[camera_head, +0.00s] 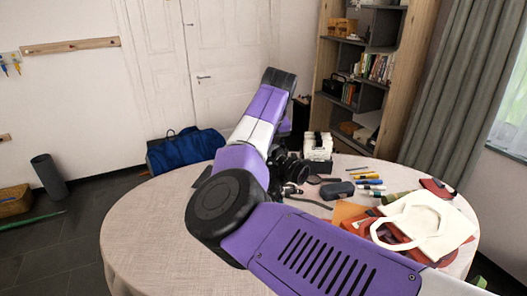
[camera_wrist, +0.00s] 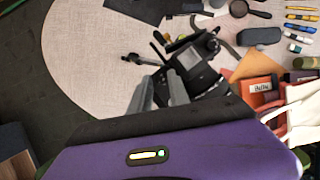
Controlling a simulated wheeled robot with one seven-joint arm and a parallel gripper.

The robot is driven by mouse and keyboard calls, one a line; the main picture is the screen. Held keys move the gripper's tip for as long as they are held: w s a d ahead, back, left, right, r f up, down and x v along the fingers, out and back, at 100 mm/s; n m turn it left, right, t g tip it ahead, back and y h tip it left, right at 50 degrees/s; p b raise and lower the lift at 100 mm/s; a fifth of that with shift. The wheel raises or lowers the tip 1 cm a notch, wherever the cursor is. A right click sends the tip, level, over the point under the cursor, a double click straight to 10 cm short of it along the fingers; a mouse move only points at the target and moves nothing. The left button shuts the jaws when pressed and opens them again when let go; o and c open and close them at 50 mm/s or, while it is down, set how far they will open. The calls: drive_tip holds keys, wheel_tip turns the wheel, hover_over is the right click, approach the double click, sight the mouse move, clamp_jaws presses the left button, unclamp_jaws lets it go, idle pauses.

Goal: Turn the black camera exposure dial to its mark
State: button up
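The black camera (camera_wrist: 197,68) is on the round table, just beyond my fingertips in the wrist view. In the head view, the black camera (camera_head: 292,168) shows partly, right beside my purple arm. Its exposure dial and the mark are too small and dark to make out. My gripper (camera_wrist: 159,76) has two grey fingers with a narrow gap between them and nothing seen held. The fingertips point at the camera's left side; I cannot tell whether they touch it. In the head view my gripper is hidden behind my arm.
The round table (camera_head: 150,225) has a pale cloth. To the right lie a dark case (camera_head: 337,190), several pens (camera_head: 368,182), and a pale bag (camera_head: 425,225) on orange and red items. A white box (camera_head: 318,147) stands behind the camera. The table's left side is clear.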

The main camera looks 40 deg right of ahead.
drive_tip(key=shift+o, duration=1.2)
drive_tip(key=shift+d, duration=0.1)
